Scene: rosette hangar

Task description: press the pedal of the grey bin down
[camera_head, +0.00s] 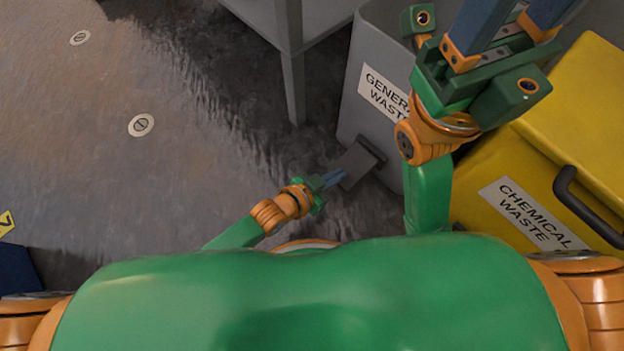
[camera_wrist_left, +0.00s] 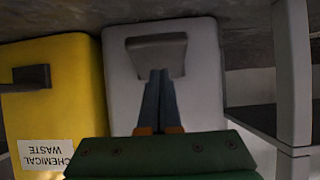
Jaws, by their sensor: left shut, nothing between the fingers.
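The grey bin (camera_head: 365,55) with a GENERAL WASTE label stands at top centre-right in the head view. Its dark grey pedal (camera_head: 362,164) juts from the bin's foot. My left gripper (camera_head: 338,178) is shut and empty, its fingertips at the pedal's near left edge. In the left wrist view the grey bin (camera_wrist_left: 205,85) appears upside down, and the shut fingers (camera_wrist_left: 158,75) overlap the pedal (camera_wrist_left: 157,48). I cannot tell whether they touch it. My right gripper (camera_head: 515,20) is raised before the bin, its fingers apart and their tips cut off by the frame. It hides part of the label.
A yellow CHEMICAL WASTE bin (camera_head: 490,160) with a dark handle stands right of the grey bin; it also shows in the left wrist view (camera_wrist_left: 60,105). A grey table leg (camera_head: 293,85) stands left of the grey bin. The floor further left is open.

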